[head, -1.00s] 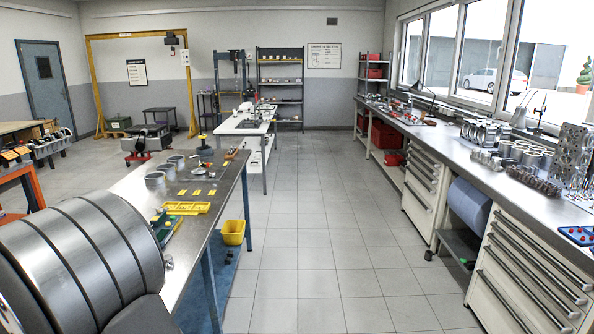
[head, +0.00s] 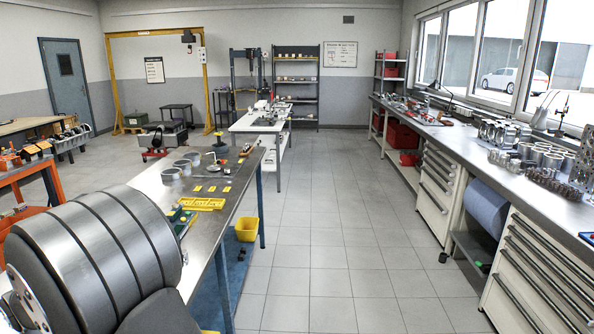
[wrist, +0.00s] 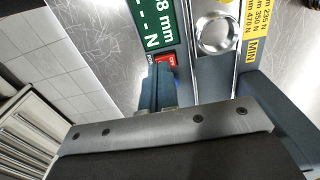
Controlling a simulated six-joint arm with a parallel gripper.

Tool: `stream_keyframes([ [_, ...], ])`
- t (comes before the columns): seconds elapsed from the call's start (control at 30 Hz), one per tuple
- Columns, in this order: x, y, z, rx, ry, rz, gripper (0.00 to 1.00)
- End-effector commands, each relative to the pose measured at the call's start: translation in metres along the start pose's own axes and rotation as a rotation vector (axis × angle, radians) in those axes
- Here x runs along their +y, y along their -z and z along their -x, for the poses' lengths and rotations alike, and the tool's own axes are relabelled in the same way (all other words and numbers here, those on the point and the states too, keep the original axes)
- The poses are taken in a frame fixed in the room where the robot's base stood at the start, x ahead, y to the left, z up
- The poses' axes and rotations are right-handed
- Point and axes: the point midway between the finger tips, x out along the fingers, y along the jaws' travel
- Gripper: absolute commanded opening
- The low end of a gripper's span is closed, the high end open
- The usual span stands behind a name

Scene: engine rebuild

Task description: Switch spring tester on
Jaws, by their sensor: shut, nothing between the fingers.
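The spring tester (wrist: 187,52) shows close up in the wrist view. It has a green display (wrist: 157,22) reading "8 mm" and dashes before "N", a round metal seat (wrist: 217,34) and a yellow label with newton values (wrist: 262,30). A small red piece marked OFF (wrist: 166,60) sits under the display. My gripper (wrist: 161,72) is shut and empty, its blue-grey fingertips right at the red piece. I cannot tell whether they touch it, and they hide part of the switch. In the head view a small green and blue thing on the bench (head: 181,219) may be the tester.
The steel bench (head: 150,186) carries metal rings (head: 181,167) and a yellow tray (head: 202,204). A yellow bin (head: 246,229) hangs at its right side. A clear tiled aisle (head: 330,220) separates it from the drawer cabinets (head: 540,265) under the right worktop.

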Motion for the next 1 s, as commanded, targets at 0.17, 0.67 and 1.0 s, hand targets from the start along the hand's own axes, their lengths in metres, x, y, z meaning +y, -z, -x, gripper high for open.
stream_keyframes([
  [0.17, 0.000, 0.000, 0.015, 0.001, 0.002, 0.000, 0.00],
  [0.67, -0.001, 0.000, 0.055, 0.001, 0.003, 0.000, 0.00],
  [1.0, 0.000, 0.000, 0.062, 0.000, 0.001, 0.000, 0.00],
])
